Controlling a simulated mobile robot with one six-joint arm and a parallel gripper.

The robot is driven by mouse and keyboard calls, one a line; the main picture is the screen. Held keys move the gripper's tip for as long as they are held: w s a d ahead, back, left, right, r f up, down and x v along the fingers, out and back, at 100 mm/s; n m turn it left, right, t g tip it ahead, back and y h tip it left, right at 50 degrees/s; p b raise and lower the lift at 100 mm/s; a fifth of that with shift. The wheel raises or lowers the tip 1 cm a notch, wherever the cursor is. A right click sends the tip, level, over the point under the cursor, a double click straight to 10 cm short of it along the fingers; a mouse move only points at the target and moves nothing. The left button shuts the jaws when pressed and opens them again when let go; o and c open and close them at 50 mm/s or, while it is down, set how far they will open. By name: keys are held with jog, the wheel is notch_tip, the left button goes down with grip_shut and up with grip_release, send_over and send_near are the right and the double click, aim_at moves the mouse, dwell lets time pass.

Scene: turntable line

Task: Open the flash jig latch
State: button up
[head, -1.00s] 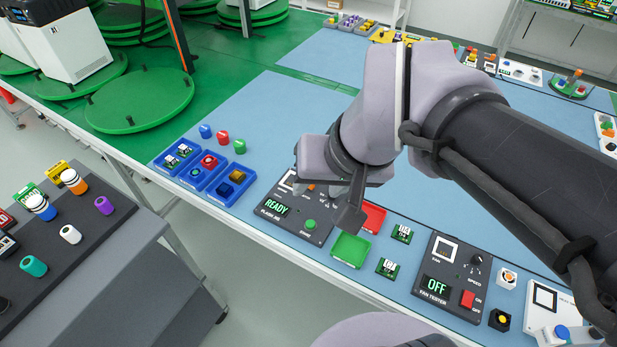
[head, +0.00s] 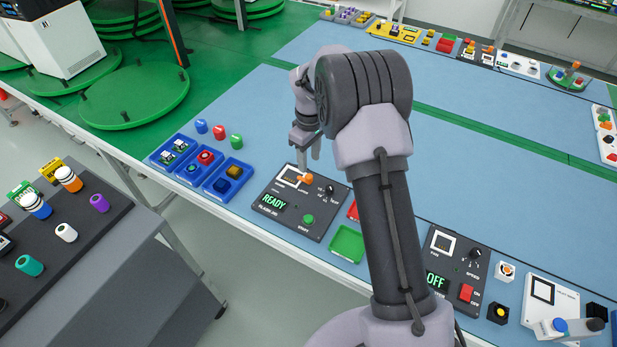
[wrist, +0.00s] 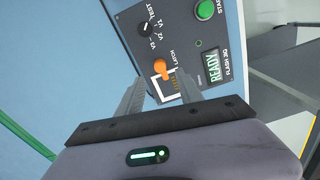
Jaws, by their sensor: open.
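The flash jig (head: 295,210) is a dark panel on the blue bench with a lit READY display (head: 275,202), a green START button (head: 308,220) and a black selector knob (wrist: 145,28). Its orange latch (head: 303,176) stands by a white-framed socket; it also shows in the wrist view (wrist: 160,68). My gripper (head: 310,150) is above the jig's far edge, near the latch. In the wrist view my gripper (wrist: 158,85) has its two fingers apart, with the socket and latch showing between and just beyond them. The fingers hold nothing. I cannot tell the exact height above the latch.
Blue bins (head: 193,158) with parts stand left of the jig, with several coloured caps (head: 218,131) behind them. A green tray (head: 346,244) and a red tray (head: 352,210) lie to the right, before the fan tester (head: 452,270).

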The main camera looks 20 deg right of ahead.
aim_at(309, 176)
notch_tip(309, 176, down, 7)
jog(key=shift+r+b, duration=0.15)
jog(key=shift+b, duration=0.75)
jog(key=shift+r, duration=0.1)
grip_shut()
